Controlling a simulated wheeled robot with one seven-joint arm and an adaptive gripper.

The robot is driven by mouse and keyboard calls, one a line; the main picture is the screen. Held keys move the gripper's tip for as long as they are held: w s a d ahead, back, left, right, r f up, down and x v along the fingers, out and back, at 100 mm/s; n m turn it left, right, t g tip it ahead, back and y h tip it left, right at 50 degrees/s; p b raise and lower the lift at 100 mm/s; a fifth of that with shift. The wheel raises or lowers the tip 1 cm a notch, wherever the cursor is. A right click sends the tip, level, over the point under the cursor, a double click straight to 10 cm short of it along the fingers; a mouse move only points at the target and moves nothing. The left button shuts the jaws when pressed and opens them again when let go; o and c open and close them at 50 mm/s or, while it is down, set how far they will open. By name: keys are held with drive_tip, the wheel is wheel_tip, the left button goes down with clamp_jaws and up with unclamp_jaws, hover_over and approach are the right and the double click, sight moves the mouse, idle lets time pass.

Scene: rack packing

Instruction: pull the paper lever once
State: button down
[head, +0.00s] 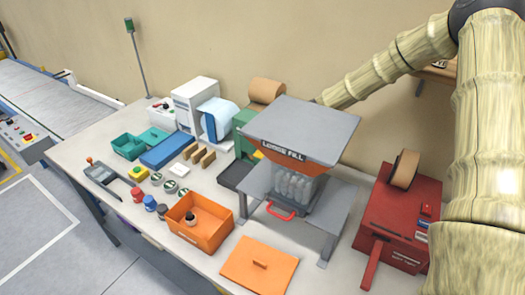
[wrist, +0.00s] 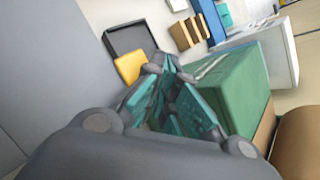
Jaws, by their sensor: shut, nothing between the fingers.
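The green paper machine (head: 243,128) with a brown paper roll (head: 267,90) stands at the back of the table, partly hidden by the grey hopper. A small yellow block (head: 257,154), which looks like its lever, shows low on its front. In the wrist view the yellow block (wrist: 130,67) is just left of my fingertips, and the green housing (wrist: 225,90) is to their right. My gripper (wrist: 166,64) is shut and empty. I cannot tell whether it touches the yellow block. In the head view my gripper is hidden behind the hopper.
The grey hopper (head: 300,125) on its stand is close to my arm. A dark tray (head: 236,176) lies in front of the green machine. A red machine (head: 395,220) with its own lever stands at the right. An orange bin (head: 225,236) and orange lid (head: 258,272) are in front.

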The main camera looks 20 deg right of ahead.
drive_tip(key=shift+s+a+f+b, duration=0.15)
drive_tip(key=shift+f+b, duration=0.15)
drive_tip(key=shift+f, duration=0.2)
idle(1.0)
drive_tip(key=shift+r, duration=0.1)
drive_tip(key=shift+w+r+p, duration=0.25)
drive_tip(key=shift+r+p, duration=0.55)
drive_tip(key=shift+r, duration=0.25)
drive_tip(key=shift+r, duration=0.1)
drive_tip(key=shift+w+d+r+p, duration=0.1)
drive_tip(key=shift+d+r+p, duration=0.05)
drive_tip(key=shift+r+p, duration=0.55)
drive_tip(key=shift+w+d+r+p, duration=0.1)
drive_tip(key=shift+d+r+p, duration=0.1)
drive_tip(key=shift+r+p, duration=0.5)
drive_tip(key=shift+w+d+r+p, duration=0.15)
drive_tip(key=shift+r+p, duration=0.25)
drive_tip(key=shift+r, duration=0.6)
